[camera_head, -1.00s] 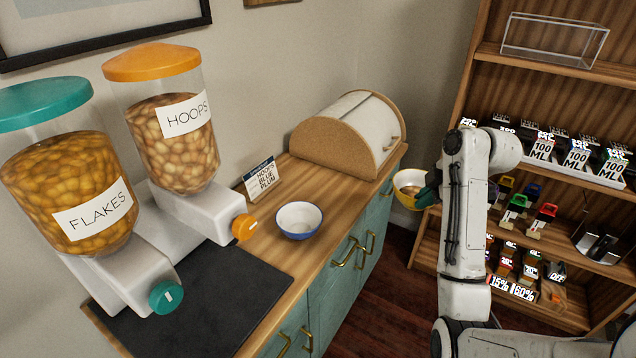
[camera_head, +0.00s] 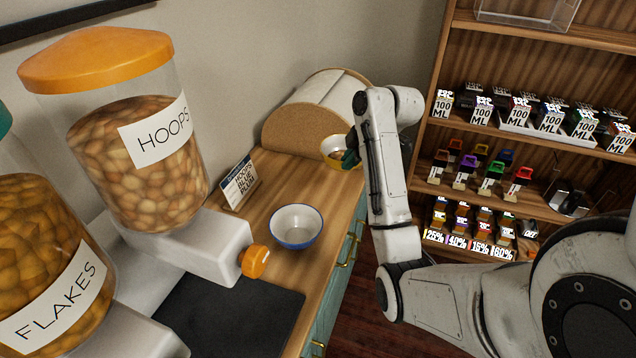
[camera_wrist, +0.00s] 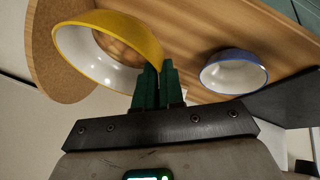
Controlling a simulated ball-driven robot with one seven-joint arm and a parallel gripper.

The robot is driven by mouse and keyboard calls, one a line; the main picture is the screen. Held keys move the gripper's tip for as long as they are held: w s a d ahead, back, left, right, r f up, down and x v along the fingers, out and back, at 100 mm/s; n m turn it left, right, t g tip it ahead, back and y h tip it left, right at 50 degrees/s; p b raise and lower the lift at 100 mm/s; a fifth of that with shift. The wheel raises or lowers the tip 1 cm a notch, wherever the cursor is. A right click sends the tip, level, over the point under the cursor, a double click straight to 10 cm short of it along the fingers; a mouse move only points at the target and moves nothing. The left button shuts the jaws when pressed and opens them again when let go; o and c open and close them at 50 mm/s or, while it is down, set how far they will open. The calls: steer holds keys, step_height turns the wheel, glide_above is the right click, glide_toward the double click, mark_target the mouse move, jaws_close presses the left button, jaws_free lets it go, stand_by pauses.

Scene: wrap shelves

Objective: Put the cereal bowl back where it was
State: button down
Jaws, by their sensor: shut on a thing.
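My gripper (camera_head: 350,160) is shut on the rim of a yellow-and-white bowl (camera_head: 334,146), in front of the bread box in the head view. In the wrist view my green fingers (camera_wrist: 157,68) pinch the rim of this yellow bowl (camera_wrist: 85,58). A blue-rimmed white bowl (camera_head: 296,226) stands upright on the wooden counter (camera_head: 335,192), apart from my gripper. It looks empty, and it also shows in the wrist view (camera_wrist: 233,77).
The bread box (camera_head: 300,115) stands at the counter's far end. A hoops dispenser (camera_head: 140,150) and a flakes dispenser (camera_head: 40,270) stand at left. A small sign (camera_head: 239,182) leans near the wall. A shelf unit (camera_head: 520,62) with several small boxes is at right.

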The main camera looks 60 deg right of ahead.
mark_target(332, 164)
steer(key=w, duration=0.2)
steer(key=w+f, duration=0.1)
steer(key=shift+w+d+f+p, duration=0.1)
steer(key=shift+w+f+p, duration=0.1)
steer(key=shift+w+p, duration=0.15)
steer(key=shift+a+p+x, duration=0.15)
steer(key=shift+p+x, duration=0.2)
steer(key=shift+x, duration=2.2)
steer(key=shift+a+p+x, duration=0.15)
steer(key=shift+p+x, duration=0.2)
steer(key=shift+x, duration=2.15)
steer(key=shift+s+f, duration=0.15)
steer(key=c, duration=1.3)
jaws_free()
steer(key=shift+o, duration=0.2)
steer(key=v, duration=1.2)
steer(key=shift+a+b, duration=0.1)
steer(key=shift+b, duration=0.25)
